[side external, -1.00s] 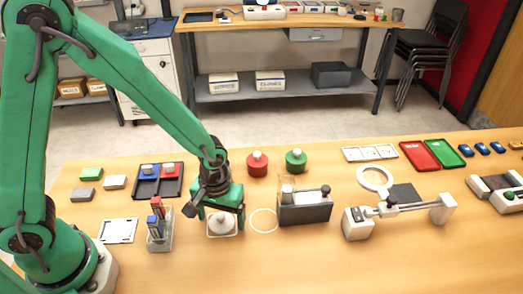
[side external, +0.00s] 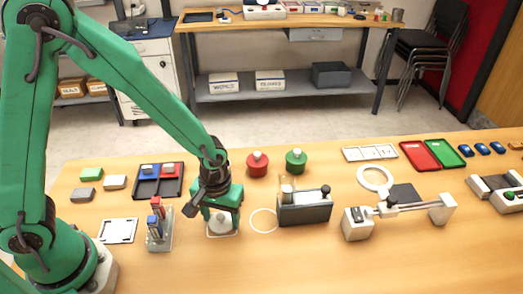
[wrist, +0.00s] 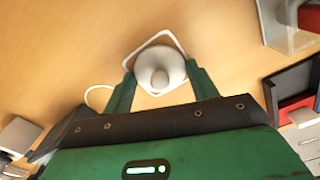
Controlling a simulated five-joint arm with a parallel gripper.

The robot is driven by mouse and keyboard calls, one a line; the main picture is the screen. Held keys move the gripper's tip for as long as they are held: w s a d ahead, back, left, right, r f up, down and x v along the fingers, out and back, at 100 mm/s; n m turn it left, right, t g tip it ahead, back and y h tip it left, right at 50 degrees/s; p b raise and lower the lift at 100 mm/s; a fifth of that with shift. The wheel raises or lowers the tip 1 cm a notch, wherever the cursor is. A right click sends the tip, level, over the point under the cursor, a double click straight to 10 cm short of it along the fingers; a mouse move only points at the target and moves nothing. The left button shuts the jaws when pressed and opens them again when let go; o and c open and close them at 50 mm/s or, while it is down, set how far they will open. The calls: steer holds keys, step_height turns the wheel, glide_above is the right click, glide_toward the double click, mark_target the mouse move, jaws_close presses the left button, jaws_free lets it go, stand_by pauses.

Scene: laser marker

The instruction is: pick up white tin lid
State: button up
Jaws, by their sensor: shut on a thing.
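The white tin lid (side external: 221,223) is a round white disc with a knob. It is low at the table, over a white square outline (side external: 226,236). My gripper (side external: 222,216) is directly above it with its green fingers down around it. In the wrist view the lid (wrist: 160,68) sits between the two green fingertips of my gripper (wrist: 160,84), which are shut on it. The white square outline (wrist: 181,46) shows around the lid there. Whether the lid touches the table is hard to tell.
A clear holder with blue and red blocks (side external: 159,230) stands close to the left. A white ring outline (side external: 263,221) and a dark grey box (side external: 305,208) are to the right. Red (side external: 257,164) and green (side external: 295,161) knobbed tins stand behind. The front table is clear.

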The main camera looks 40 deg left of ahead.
mark_target(221, 216)
steer(key=shift+r, duration=0.2)
steer(key=shift+r, duration=0.85)
step_height(221, 216, up, 2)
steer(key=s+d+r, duration=0.7)
steer(key=s, duration=0.2)
steer(key=shift+s, duration=0.2)
steer(key=shift+w, duration=0.1)
